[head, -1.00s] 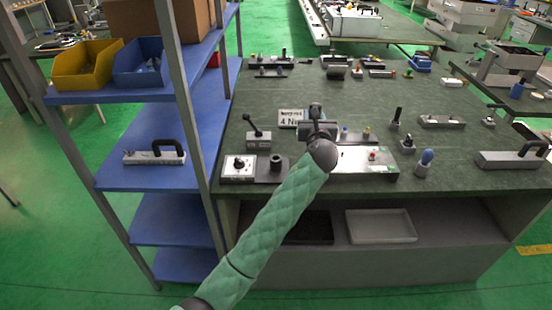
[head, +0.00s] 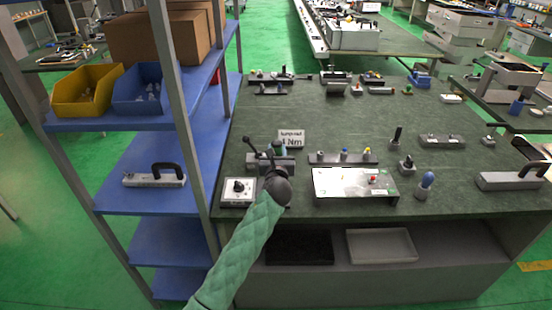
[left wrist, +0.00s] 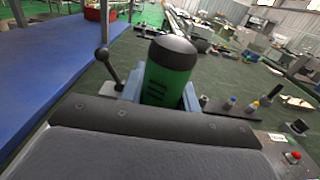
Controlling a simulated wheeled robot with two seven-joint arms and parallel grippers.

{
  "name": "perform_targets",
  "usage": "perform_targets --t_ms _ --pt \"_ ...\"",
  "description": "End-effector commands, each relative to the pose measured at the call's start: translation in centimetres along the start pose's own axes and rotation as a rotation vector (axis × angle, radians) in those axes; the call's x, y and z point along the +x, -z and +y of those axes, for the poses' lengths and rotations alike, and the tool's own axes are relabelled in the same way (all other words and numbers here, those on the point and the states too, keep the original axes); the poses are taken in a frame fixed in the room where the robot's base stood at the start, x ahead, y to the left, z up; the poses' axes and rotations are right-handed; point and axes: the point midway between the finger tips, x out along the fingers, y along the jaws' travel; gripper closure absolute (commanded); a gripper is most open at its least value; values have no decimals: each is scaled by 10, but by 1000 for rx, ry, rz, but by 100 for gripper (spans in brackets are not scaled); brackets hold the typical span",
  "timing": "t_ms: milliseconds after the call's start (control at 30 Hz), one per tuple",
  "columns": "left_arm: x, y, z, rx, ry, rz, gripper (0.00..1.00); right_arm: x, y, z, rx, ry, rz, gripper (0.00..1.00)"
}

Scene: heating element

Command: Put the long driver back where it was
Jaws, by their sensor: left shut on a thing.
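A driver with a green body and a black rounded top (left wrist: 172,72) stands between the two fingers of my left gripper (left wrist: 160,95) in the left wrist view. In the head view only a little of its green body (head: 279,148) shows above my left gripper (head: 276,163), which is shut on it. The gripper is over the left front of the green bench, behind and right of a white dial box (head: 238,188). The driver's lower end is hidden, so I cannot tell whether it touches anything. The dark holder beside the dial box is mostly hidden by my arm. My right gripper is out of view.
A lever (head: 251,147) stands close left of the gripper; a torque sign (head: 291,138) is just behind. A white panel with a red button (head: 355,183) and a rack of small bits (head: 343,157) are to the right. The blue shelf (head: 130,203) and its post are left.

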Motion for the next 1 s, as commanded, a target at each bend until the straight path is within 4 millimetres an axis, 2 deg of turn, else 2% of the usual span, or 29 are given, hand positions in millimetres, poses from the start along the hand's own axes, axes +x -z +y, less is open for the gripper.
perform_targets --t_ms 133,400,900,933,1000 --pt "0 7 3 -1 -1 0 100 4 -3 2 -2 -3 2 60" --pt "0 38 3 0 0 1 100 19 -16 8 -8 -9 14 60" --pt "0 46 3 1 1 -1 100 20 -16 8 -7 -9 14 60" --pt "0 47 3 1 0 0 66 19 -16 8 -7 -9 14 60" --pt "0 46 3 0 0 0 53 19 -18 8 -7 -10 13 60"
